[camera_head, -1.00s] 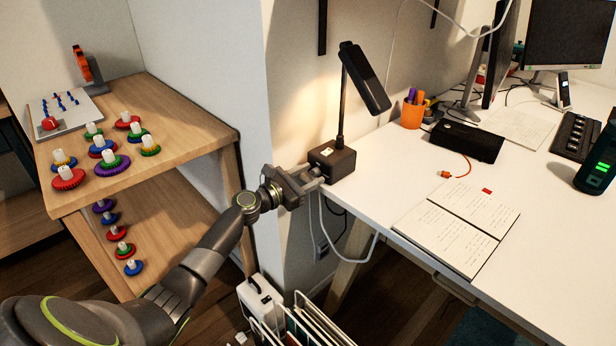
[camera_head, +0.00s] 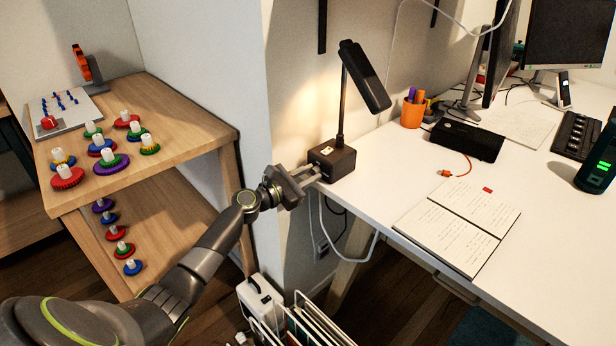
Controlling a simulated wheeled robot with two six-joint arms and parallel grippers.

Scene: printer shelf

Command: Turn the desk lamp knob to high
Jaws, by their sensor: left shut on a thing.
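The desk lamp (camera_head: 360,85) stands at the desk's left end, with a dark box-shaped base (camera_head: 336,161), a thin upright post and a flat black tilted head. A warm glow lies on the wall behind it. My left gripper (camera_head: 314,174) reaches in from the left, with its fingertips at the left side of the lamp base. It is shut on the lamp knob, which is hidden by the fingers. I cannot see which setting the knob is at. My right gripper is not in view.
On the white desk (camera_head: 400,175) are an open notebook (camera_head: 456,225), an orange pen cup (camera_head: 412,114) and a black box (camera_head: 467,140). A wooden shelf (camera_head: 185,150) with coloured gears stands left. A wire rack (camera_head: 300,325) stands below the arm.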

